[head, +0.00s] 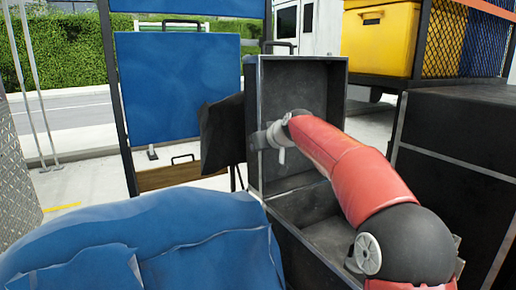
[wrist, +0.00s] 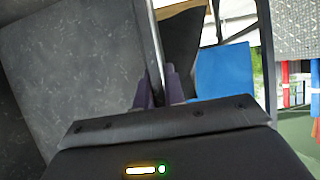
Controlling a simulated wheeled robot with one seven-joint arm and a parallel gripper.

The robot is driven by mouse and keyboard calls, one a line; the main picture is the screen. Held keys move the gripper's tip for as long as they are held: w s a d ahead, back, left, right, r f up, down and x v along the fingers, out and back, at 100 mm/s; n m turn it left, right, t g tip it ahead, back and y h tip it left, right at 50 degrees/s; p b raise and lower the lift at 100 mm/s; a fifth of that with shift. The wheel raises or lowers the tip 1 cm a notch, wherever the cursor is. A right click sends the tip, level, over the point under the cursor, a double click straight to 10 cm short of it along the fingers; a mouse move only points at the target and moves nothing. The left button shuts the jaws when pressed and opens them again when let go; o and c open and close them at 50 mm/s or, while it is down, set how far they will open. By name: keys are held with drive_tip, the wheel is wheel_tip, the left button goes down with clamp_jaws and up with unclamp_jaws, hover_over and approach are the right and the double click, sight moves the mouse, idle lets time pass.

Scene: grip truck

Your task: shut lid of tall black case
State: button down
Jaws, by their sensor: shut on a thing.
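The tall black case stands open in the middle of the head view, with a grey inside and a metal rim. Its lid (head: 315,90) is raised upright at the back, and the case body (head: 325,232) opens below it. My gripper (head: 262,138) is at the lid's left edge. In the wrist view, my gripper's fingers (wrist: 157,88) are shut on the thin metal edge of the lid (wrist: 75,85), one on each side. My red arm hides part of the lid and the right part of the case body.
A blue covered bulk (head: 150,240) fills the front left. A dark flag-like panel (head: 222,135) is just left of the lid. Blue panels (head: 180,85) stand behind. Black cases (head: 450,130) and a yellow bin (head: 378,40) stand at right.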

drive_tip(key=shift+s+d, duration=0.1)
drive_tip(key=shift+d, duration=0.05)
drive_tip(key=s+d+b, duration=0.2)
drive_tip(key=s+b, duration=0.1)
drive_tip(key=shift+r, duration=0.15)
idle(0.8)
drive_tip(key=shift+s+d+b, duration=0.1)
drive_tip(key=shift+s+b, duration=0.05)
drive_tip(key=shift+b, duration=0.3)
drive_tip(key=shift+s+d+f+b, duration=0.25)
drive_tip(key=shift+s+d+b, duration=0.4)
drive_tip(key=shift+s+b, duration=0.4)
drive_tip(key=shift+s+d+b, duration=0.35)
drive_tip(key=shift+s+b, duration=0.05)
drive_tip(key=shift+b, duration=0.2)
